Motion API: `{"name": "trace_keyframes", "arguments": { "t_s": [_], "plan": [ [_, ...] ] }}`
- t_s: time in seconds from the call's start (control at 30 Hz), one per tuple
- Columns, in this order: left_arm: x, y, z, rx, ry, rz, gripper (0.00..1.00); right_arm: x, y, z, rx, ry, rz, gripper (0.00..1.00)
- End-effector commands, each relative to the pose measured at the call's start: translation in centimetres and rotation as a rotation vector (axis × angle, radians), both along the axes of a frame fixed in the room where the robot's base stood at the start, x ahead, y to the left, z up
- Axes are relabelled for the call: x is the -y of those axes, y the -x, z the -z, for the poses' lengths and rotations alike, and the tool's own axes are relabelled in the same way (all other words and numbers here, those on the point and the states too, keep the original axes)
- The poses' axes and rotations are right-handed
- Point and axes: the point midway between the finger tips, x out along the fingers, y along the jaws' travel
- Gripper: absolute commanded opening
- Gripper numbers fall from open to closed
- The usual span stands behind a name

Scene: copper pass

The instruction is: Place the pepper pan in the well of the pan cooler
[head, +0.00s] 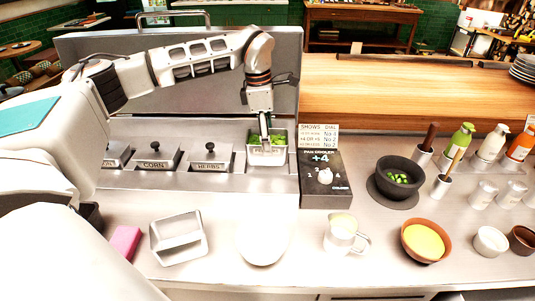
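The pepper pan (279,157) is a small metal pan with green pieces in it. It is at the right end of the pan cooler (225,183), in line with the lidded wells. I cannot tell whether it is fully seated or a little above its well. My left gripper (265,143) points down at the pan, its fingers overlapping the green pieces and rim. The fingers are seen edge-on, so their gap and any hold on the rim are unclear. My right gripper is not in view.
Lids marked corn (155,157) and herbs (210,160) stand left of the pan. The dial box (325,178), reading +4, stands to the right. An empty metal pan (178,240), a pink block (125,241), a jug (342,235) and a yellow-filled bowl (425,241) are in front.

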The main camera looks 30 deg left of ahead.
Motion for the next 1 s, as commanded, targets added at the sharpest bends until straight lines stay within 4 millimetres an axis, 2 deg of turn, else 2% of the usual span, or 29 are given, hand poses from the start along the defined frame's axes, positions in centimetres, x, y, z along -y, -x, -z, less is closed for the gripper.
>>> {"name": "trace_keyframes", "arguments": {
  "t_s": [0.1, 0.27, 0.53, 0.97, 1.0],
  "plan": [
    [0.0, 0.0, 1.2, 0.001, 0.001, 0.001, 0.29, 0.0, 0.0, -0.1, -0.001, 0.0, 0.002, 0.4],
    [0.0, 0.0, 2.1, 0.002, 0.001, 0.001, 0.29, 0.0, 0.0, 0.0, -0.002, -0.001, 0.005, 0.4],
    [0.1, 0.0, 5.6, 0.0, 0.001, 0.001, 0.29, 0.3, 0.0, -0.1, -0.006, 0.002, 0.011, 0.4],
    [0.0, -0.1, 6.3, 0.002, 0.001, 0.001, 0.29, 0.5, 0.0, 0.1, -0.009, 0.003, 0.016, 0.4],
    [0.0, 0.0, 6.4, 0.001, 0.0, 0.001, 0.67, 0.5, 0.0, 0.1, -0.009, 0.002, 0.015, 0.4]
  ]
}}
